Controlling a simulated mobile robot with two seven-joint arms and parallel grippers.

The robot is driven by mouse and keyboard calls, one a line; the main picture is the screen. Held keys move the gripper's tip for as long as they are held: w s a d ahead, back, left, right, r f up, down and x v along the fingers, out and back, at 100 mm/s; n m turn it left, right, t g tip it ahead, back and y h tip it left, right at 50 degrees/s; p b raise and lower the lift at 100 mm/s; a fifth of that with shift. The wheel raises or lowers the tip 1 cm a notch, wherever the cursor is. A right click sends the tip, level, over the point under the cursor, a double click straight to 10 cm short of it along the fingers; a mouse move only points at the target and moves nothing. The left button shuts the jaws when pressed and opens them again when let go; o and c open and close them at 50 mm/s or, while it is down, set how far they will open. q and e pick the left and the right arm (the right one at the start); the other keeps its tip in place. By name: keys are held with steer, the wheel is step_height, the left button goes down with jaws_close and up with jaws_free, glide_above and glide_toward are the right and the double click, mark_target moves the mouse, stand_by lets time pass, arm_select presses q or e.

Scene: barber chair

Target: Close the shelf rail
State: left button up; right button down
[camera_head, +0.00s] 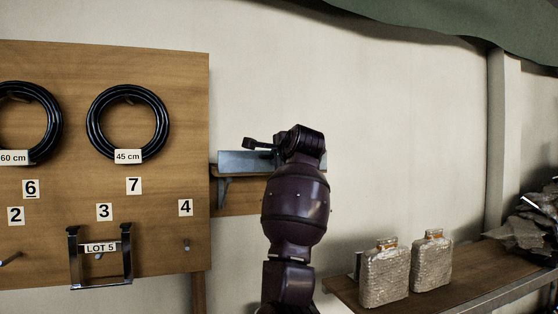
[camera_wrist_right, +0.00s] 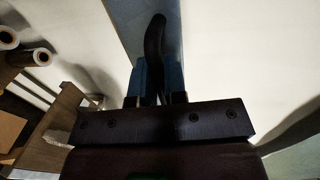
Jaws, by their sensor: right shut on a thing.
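The shelf rail (camera_head: 238,161) is a grey-blue metal piece fixed on the wall right of the wooden board, with a bracket under it. In the right wrist view its flat blue-grey face (camera_wrist_right: 126,22) stands behind the fingers. My right gripper (camera_wrist_right: 157,86) is shut on a dark curved handle (camera_wrist_right: 154,38) between its two blue fingers. In the head view my right arm rises from below, and its wrist hides the rail's right part. The handle's dark end (camera_head: 249,143) shows just above the rail. My left gripper is not in view.
The wooden board (camera_head: 60,200) at left carries black coiled hoses (camera_head: 127,90) and a metal bracket labelled LOT 5 (camera_head: 100,262). At lower right, two wrapped bottles (camera_head: 384,275) stand on a wooden shelf (camera_head: 470,272). The wall between is bare.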

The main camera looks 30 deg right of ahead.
steer(key=shift+r, duration=0.1)
stand_by(0.5)
steer(key=c, duration=1.2)
jaws_free()
steer(key=shift+w, duration=0.1)
arm_select(q)
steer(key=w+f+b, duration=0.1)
steer(key=b, duration=0.1)
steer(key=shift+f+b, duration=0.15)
steer(key=shift+b, duration=0.25)
arm_select(e)
steer(key=v, duration=1)
steer(key=shift+s+r, duration=0.25)
steer(key=shift+s, duration=0.1)
steer(key=shift+a, duration=0.1)
steer(key=shift+f, duration=0.1)
